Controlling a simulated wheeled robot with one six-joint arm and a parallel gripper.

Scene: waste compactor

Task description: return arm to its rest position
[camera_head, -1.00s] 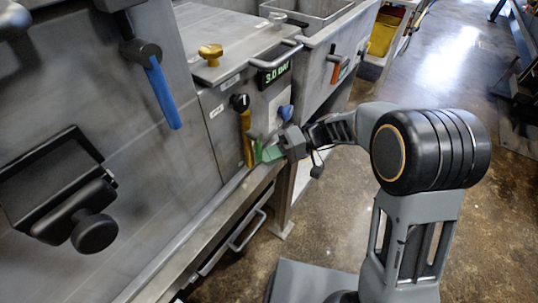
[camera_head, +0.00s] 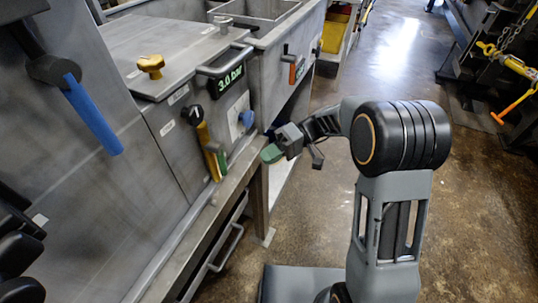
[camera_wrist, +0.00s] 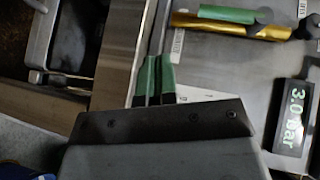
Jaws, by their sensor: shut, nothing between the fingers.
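My gripper (camera_head: 270,154) has green fingertips and is shut and empty in the head view. It is in front of the compactor's lower front edge, to the right of the yellow lever (camera_head: 207,148). In the wrist view my gripper's green fingers (camera_wrist: 154,80) lie side by side. The yellow lever with a green part also shows at the top of the wrist view (camera_wrist: 235,24), apart from the fingers. A gap to the panel seems to show in the head view.
A pressure display (camera_head: 229,81) reads 3.0 bar. A drawer handle (camera_head: 228,248) is below. The floor (camera_head: 320,205) to the right is open.

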